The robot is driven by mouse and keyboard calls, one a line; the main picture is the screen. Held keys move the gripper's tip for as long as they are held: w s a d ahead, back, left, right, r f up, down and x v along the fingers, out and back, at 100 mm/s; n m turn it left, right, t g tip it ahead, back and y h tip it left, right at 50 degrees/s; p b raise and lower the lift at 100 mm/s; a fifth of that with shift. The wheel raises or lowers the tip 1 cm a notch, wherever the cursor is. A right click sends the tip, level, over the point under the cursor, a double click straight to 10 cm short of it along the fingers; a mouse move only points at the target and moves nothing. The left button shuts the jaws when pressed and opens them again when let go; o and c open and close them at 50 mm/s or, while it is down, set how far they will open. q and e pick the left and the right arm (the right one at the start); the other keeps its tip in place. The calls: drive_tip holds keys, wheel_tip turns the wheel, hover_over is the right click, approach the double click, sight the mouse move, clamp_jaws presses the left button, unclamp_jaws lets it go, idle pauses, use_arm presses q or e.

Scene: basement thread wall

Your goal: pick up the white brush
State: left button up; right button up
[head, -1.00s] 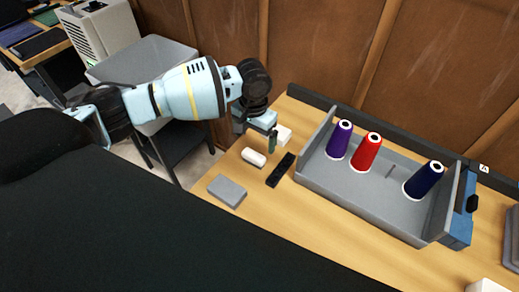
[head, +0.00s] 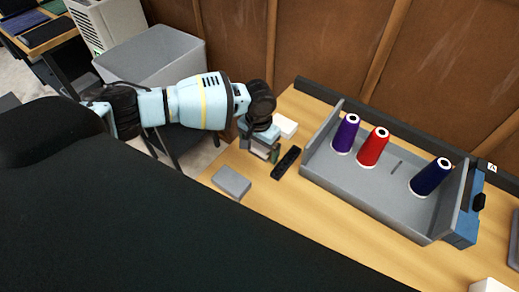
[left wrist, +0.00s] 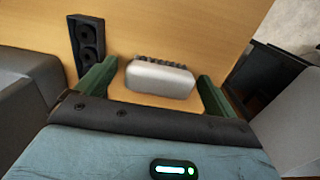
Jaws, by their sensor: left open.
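The white brush (left wrist: 158,79) lies on the wooden bench, its rounded pale body and dark bristles showing in the left wrist view. My left gripper (left wrist: 157,72) is open, with one green finger on each side of the brush and a gap at each end. In the head view my left gripper (head: 264,154) is low over the bench and hides most of the brush. I cannot tell how high the fingertips are above the wood. My right gripper is not in view.
A black two-socket strip (head: 286,163) lies close to the right. A grey block (head: 232,181) lies nearer the bench's front edge, and a white block (head: 285,126) behind the gripper. A grey tray (head: 370,197) with purple, red and navy thread cones stands further right.

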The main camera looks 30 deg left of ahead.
sight(259, 146)
use_arm(q)
drive_tip(key=shift+c, duration=0.3)
drive_tip(key=c, duration=1)
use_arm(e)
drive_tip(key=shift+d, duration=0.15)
use_arm(q)
drive_tip(key=shift+r, duration=0.1)
drive_tip(key=shift+r, duration=0.55)
wheel_tip(259, 146, up, 2)
drive_tip(key=shift+r, duration=0.15)
drive_tip(key=s+d, duration=0.2)
drive_tip(key=d, duration=0.2)
drive_tip(key=s+d+r, duration=0.1)
drive_tip(key=s+d, duration=0.2)
drive_tip(key=d, duration=0.1)
drive_tip(key=s+d+p, duration=0.1)
drive_tip(key=s+d, duration=0.2)
drive_tip(key=d, duration=0.2)
drive_tip(key=shift+r, duration=0.15)
drive_tip(key=shift+s+d, duration=0.15)
drive_tip(key=shift+d, duration=0.2)
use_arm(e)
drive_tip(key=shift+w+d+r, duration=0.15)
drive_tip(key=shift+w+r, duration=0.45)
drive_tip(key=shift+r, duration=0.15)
